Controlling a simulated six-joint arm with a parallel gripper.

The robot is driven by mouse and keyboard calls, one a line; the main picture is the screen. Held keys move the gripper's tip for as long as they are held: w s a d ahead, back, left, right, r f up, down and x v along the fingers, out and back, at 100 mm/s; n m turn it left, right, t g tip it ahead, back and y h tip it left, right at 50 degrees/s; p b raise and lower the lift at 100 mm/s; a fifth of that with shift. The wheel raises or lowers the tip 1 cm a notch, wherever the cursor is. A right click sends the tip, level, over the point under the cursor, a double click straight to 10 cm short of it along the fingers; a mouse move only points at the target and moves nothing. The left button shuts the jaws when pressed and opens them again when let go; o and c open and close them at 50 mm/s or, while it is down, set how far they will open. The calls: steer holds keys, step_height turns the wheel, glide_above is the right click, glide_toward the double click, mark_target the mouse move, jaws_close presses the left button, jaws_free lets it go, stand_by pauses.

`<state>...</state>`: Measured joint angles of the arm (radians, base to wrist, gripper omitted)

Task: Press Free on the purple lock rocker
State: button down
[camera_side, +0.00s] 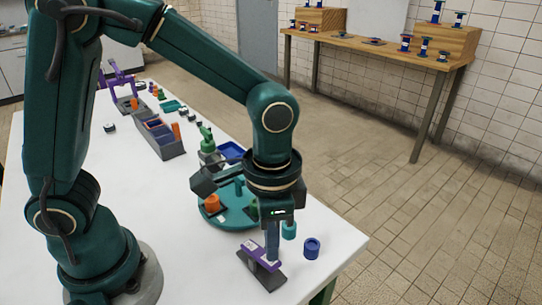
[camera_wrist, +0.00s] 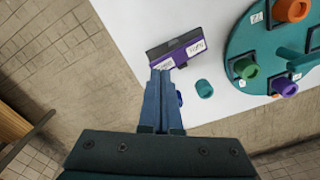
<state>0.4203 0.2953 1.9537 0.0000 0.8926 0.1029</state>
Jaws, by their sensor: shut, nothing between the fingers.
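The purple lock rocker (camera_side: 252,250) sits on a dark base (camera_side: 268,280) at the near corner of the white table. In the wrist view the rocker (camera_wrist: 181,52) carries two white labels, one toward each end; their words are too small to read surely. My gripper (camera_side: 272,260) is shut and empty, pointing down at the rocker. In the wrist view the fingertips (camera_wrist: 161,72) overlap the rocker's near edge by the left label, partly covering it. I cannot tell whether they touch the rocker or hover just above it.
A round teal tray (camera_side: 232,222) with coloured pegs stands close behind the gripper. A blue cylinder (camera_side: 312,248) and a teal cylinder (camera_side: 289,230) stand right of the rocker. A grey bin (camera_side: 165,142) and small parts lie farther back. The table's front is clear.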

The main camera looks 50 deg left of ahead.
steer(key=shift+f, duration=0.15)
steer(key=shift+f, duration=1.45)
steer(key=shift+r, duration=4.25)
